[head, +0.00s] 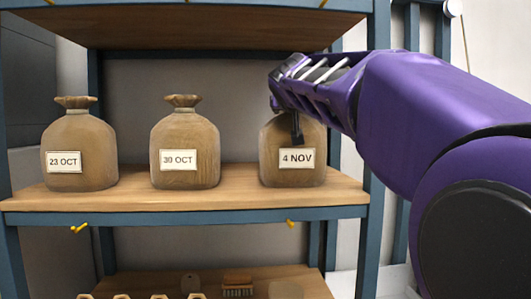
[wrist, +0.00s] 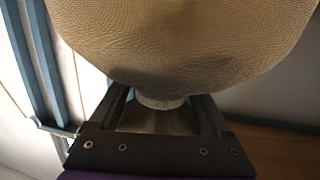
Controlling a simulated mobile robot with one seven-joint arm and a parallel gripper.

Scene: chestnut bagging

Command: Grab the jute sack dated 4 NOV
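The jute sack labelled 4 NOV (head: 292,170) stands upright at the right end of the middle shelf. My gripper (head: 297,134) reaches over its top from the right and hides its neck in the head view; one dark finger shows in front of the sack's upper part. In the wrist view the round sack body (wrist: 190,40) fills the top, and its tied neck lies between the two fingers of my gripper (wrist: 162,102). The fingers look spread, with a small gap on each side of the neck. The label is not visible there.
The 30 OCT sack (head: 185,145) stands mid-shelf and the 23 OCT sack (head: 79,150) at the left. The middle shelf (head: 235,193) has bare wood between sacks. An upper shelf (head: 190,28) lies above; a blue post (head: 378,110) is at the right. A brush (head: 237,287) lies below.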

